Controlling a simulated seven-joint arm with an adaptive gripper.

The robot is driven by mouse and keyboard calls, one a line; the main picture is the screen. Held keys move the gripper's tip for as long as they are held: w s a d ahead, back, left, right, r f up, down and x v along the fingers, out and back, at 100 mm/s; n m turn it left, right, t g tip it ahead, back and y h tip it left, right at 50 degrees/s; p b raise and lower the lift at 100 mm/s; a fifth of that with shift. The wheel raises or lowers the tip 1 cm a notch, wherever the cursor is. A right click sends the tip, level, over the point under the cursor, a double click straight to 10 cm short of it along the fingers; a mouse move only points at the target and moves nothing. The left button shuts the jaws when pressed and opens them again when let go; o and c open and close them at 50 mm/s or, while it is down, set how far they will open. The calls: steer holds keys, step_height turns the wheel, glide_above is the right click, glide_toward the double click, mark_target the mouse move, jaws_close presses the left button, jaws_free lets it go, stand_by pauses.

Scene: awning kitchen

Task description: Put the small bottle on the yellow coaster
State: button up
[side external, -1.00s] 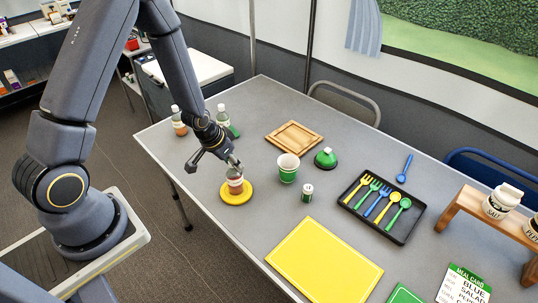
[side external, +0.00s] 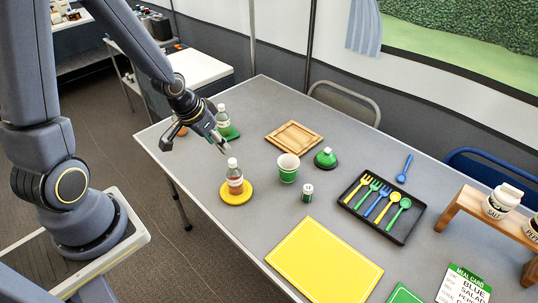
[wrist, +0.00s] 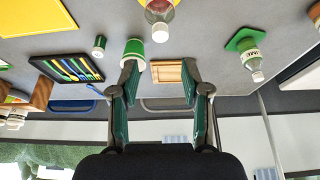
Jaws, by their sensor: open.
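A small clear bottle with a white cap and reddish-brown contents (side external: 235,178) stands upright on the round yellow coaster (side external: 238,198) near the table's left front edge.
Another bottle (side external: 223,114) stands on a green coaster (side external: 231,132) behind my gripper. A green-and-white cup (side external: 288,168), a small green-and-white container (side external: 307,193) and a wooden tray (side external: 276,135) are to the right.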

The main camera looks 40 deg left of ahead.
steer(key=s+d+r, duration=0.2)
steer(key=s+r, duration=0.4)
steer(key=r, duration=0.4)
steer(key=s+d+r+t, duration=0.1)
steer(key=s+d+r, duration=0.2)
steer(key=s+r, duration=0.4)
step_height(320, 180, up, 3)
steer(key=shift+d+f, duration=0.1)
steer(key=shift+d, duration=0.15)
